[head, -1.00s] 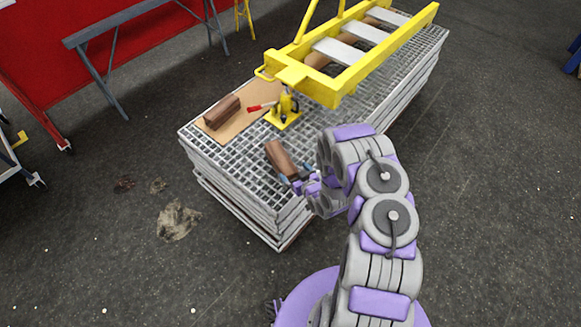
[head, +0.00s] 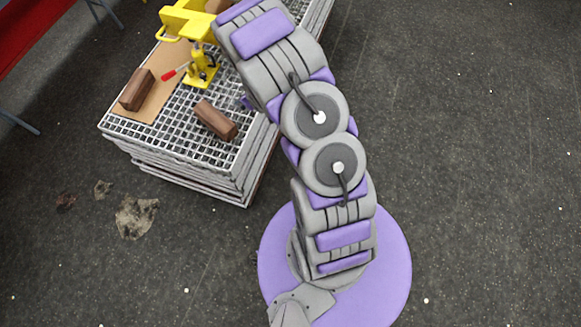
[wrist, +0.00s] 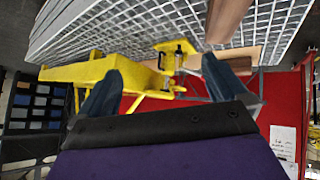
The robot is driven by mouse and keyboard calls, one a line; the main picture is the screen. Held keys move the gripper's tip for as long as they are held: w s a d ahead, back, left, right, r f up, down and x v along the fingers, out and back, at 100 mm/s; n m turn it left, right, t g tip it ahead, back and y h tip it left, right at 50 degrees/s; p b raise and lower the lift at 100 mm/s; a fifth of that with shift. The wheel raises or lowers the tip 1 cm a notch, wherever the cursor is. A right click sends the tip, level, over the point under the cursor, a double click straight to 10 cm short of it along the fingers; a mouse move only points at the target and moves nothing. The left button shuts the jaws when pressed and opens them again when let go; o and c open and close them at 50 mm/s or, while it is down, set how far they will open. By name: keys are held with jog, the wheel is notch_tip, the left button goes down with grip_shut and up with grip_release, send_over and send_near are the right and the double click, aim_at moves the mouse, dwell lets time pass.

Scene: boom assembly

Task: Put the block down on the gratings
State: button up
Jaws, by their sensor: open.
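A brown wooden block (head: 215,120) lies flat on the bare gratings (head: 180,125), near the front edge of the stack. A brown block also shows at the top of the wrist view (wrist: 228,18), cut off by the frame. My gripper (wrist: 160,75) is open, with nothing between its two dark fingers. In the head view it is mostly hidden behind my arm, to the right of the block and apart from it. The gratings also fill the top of the wrist view (wrist: 110,25).
Another brown block (head: 137,90) sits on a cardboard sheet (head: 160,105) at the left. The yellow boom (head: 190,22) is at the back, partly hidden. The floor to the right is clear.

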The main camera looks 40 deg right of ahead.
jog(key=s+a+r+m+g+h, duration=0.1)
jog(key=s+r+g, duration=0.2)
jog(key=s+r, duration=0.55)
jog(key=s+a+r+m+g+h, duration=0.1)
jog(key=s+r+m+g, duration=0.1)
jog(key=s+r, duration=0.65)
jog(key=s+a+r+g+y, duration=0.1)
jog(key=s+a+r, duration=0.2)
jog(key=s, duration=0.5)
jog(key=s+a+r+g+y, duration=0.1)
jog(key=s+a+r, duration=0.3)
jog(key=s, duration=0.5)
jog(key=s+a+r+g, duration=0.3)
jog(key=s+r, duration=0.3)
jog(key=s, duration=0.2)
jog(key=shift+s+a+r+y, duration=0.25)
jog(key=shift+a+r+y, duration=0.05)
jog(key=shift+y, duration=0.1)
